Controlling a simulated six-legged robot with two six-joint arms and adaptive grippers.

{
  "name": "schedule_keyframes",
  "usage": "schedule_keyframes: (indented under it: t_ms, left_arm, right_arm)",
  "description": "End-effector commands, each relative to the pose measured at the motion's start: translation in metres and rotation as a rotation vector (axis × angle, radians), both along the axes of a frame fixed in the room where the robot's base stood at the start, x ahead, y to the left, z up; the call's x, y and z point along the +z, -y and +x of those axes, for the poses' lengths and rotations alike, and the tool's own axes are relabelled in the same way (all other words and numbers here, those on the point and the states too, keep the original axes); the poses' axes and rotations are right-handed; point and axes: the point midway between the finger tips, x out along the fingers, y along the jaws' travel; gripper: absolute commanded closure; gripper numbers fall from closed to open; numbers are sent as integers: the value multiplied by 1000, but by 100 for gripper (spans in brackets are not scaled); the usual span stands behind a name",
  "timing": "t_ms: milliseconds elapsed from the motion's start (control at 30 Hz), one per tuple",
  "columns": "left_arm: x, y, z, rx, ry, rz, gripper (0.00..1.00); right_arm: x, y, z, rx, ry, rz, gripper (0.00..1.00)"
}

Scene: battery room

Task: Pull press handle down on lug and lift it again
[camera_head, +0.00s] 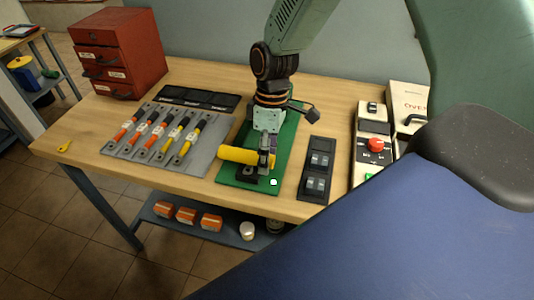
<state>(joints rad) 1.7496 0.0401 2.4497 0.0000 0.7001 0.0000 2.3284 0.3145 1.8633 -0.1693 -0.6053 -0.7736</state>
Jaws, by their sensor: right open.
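The press handle (234,154) is a thick yellow bar lying nearly level, pointing left over a green mat (284,150) on the workbench. Dark press parts (246,175) show under it. My right gripper (266,158) reaches down from above at the handle's right end. It is open and hides part of the press; I cannot tell whether it touches the handle. A small white piece (273,182) shows near the mat's front edge. I cannot make out the lug for certain. My left gripper is not in view.
A grey board (205,163) with several red and yellow cables lies left of the mat. A black tray (198,98) lies behind it. A dark switch block (318,165) and a control box with a red button (376,145) stand right. A red drawer cabinet (120,52) stands back left.

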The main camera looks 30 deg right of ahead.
Motion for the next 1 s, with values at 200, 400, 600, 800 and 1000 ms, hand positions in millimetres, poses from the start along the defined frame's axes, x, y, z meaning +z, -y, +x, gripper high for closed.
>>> schedule_keyframes:
  t_ms: [200, 400, 600, 800, 1000]
  left_arm:
    - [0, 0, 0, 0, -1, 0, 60]
    - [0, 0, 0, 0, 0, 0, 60]
    - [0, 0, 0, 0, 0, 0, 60]
    - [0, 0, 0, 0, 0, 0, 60]
    - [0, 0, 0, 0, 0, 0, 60]
  right_arm:
    - [0, 0, 2, 1, 1, -1, 46]
    - [0, 0, 3, 1, 0, -1, 63]
    - [0, 0, 3, 1, 0, -1, 80]
    - [0, 0, 2, 3, -3, -1, 97]
    - [-1, 0, 1, 3, -3, 0, 100]
